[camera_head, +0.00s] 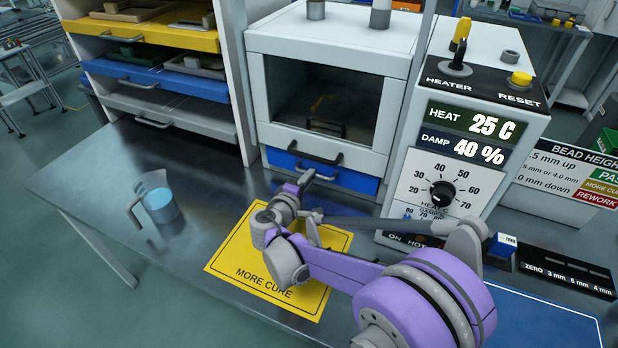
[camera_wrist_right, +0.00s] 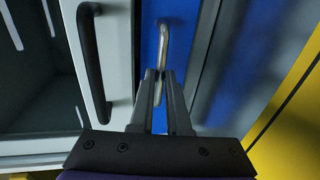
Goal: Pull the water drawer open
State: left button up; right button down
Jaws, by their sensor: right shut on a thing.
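The water drawer (camera_head: 352,179) is the blue front low in the white cabinet, under the glass door. It looks shut or nearly so; I cannot tell exactly. My right gripper (camera_head: 305,180) is at its handle from the front. In the right wrist view, the drawer (camera_wrist_right: 150,45) shows as a blue strip with a silver bar handle (camera_wrist_right: 164,38). The fingertips of my right gripper (camera_wrist_right: 161,77) are closed on the end of this bar. My right arm hides part of the drawer's surroundings. My left gripper is not in view.
The door's dark handle (camera_wrist_right: 92,65) is close beside the fingers. A yellow MORE CURE mat (camera_head: 235,262) lies under my right arm. A clear jug of blue water (camera_head: 160,203) stands left on the table. The control box (camera_head: 445,190) is to the right.

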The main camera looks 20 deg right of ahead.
jog(key=f+v, duration=0.1)
jog(key=v, duration=0.5)
jog(key=f+v, duration=0.1)
jog(key=v, duration=0.5)
jog(key=f+v, duration=0.2)
jog(key=v, duration=0.5)
jog(key=shift+s+a, duration=0.3)
jog(key=shift+a, duration=0.1)
jog(key=c, duration=0.9)
grip_release()
